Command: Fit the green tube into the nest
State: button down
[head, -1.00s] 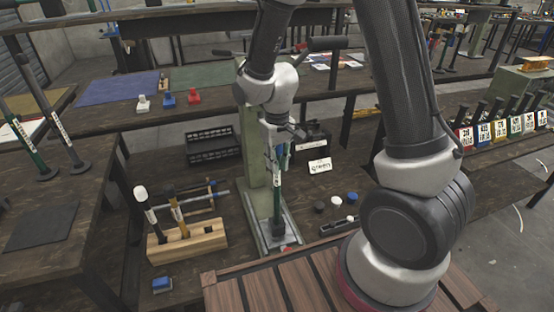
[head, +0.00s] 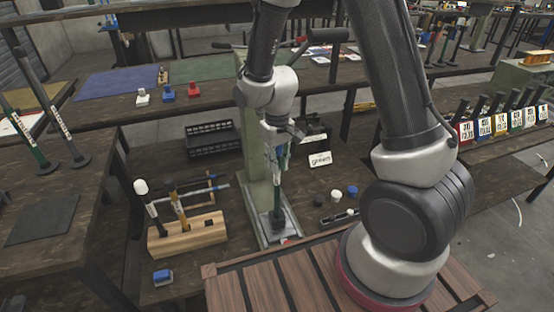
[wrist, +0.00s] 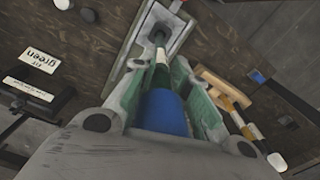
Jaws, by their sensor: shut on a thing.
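My gripper (head: 276,148) is shut on the green tube (head: 278,188) above the press plate in the head view. The tube points down, close to upright. Its lower end meets the dark nest (head: 277,226), also seen in the wrist view (wrist: 158,35), on the pale metal plate (head: 262,238). I cannot tell how deep the end sits.
A wooden block (head: 165,245) with upright tools stands left of the press, with a blue block (head: 162,277) before it. The press column (head: 251,160) stands close behind.

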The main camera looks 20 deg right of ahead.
jog(key=shift+f, duration=0.75)
jog(key=c, duration=1.3)
grip_release()
jog(key=shift+r, duration=0.1)
notch_tip(320, 180, up, 12)
jog(key=shift+f, duration=0.1)
